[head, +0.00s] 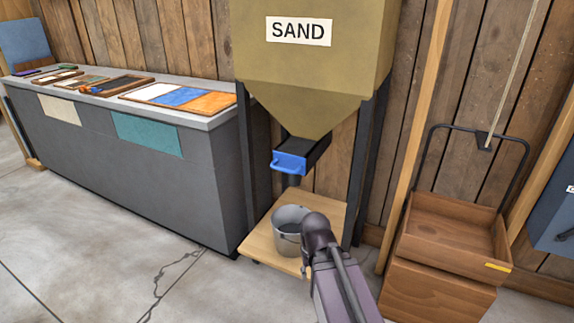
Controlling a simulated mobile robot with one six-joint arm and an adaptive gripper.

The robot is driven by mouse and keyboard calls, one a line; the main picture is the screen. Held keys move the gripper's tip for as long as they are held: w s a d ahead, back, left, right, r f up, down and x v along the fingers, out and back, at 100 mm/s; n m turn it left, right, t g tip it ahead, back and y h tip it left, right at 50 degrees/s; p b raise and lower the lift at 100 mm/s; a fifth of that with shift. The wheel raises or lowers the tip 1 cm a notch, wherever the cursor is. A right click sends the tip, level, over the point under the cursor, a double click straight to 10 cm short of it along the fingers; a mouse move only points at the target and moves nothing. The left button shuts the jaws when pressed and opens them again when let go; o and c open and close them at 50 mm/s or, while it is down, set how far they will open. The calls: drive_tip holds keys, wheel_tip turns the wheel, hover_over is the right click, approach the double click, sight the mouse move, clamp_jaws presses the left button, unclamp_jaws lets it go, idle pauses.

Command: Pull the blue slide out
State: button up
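The blue slide (289,163) has a blue front with a handle. It sits at the front of a dark housing under the spout of the olive hopper (300,75) labelled SAND. How far the slide is pushed in is hard to tell. A grey metal bucket (288,240) stands upright below the slide, on a pale wooden platform (262,246). My arm rises from the bottom of the view and its dark joint overlaps the bucket's right side in the picture. My gripper's fingers do not show. Nothing of mine visibly touches the slide.
A grey counter (90,150) with several framed colour panels stands at the left. Dark posts (367,150) carry the hopper. A wooden box cart (450,240) with a black handle stands at the right. The concrete floor (110,260) at the front left is clear.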

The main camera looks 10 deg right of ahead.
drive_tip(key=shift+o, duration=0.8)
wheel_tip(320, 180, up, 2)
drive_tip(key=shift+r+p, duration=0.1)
drive_tip(key=shift+p, duration=1)
